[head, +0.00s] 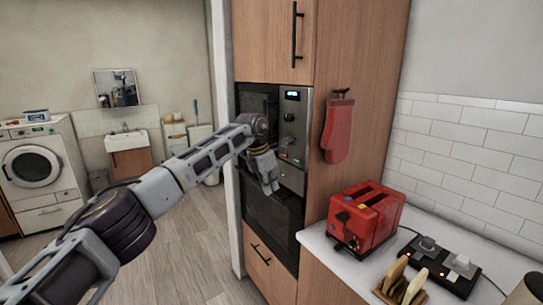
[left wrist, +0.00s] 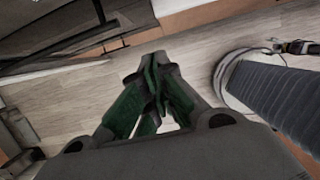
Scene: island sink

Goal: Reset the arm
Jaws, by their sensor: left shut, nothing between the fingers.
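My left arm (head: 165,183) comes in from the left in the head view and reaches out toward the tall oven cabinet. My left gripper (head: 268,186) hangs at its end in front of the built-in oven. In the left wrist view the gripper's green-padded fingers (left wrist: 154,62) come together at the tips. It is shut and empty, with wood floor (left wrist: 60,85) behind it. From these views I cannot tell the exact gap between the gripper and the oven front. My right gripper is in neither view.
A red toaster (head: 366,217) stands on the white counter (head: 318,243) at right, near a black panel with switches (head: 440,262) and bread slices (head: 400,284). A red oven mitt (head: 338,130) hangs on the cabinet side. A washing machine (head: 38,168) stands far left. Open floor (head: 190,245) lies left of the cabinet.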

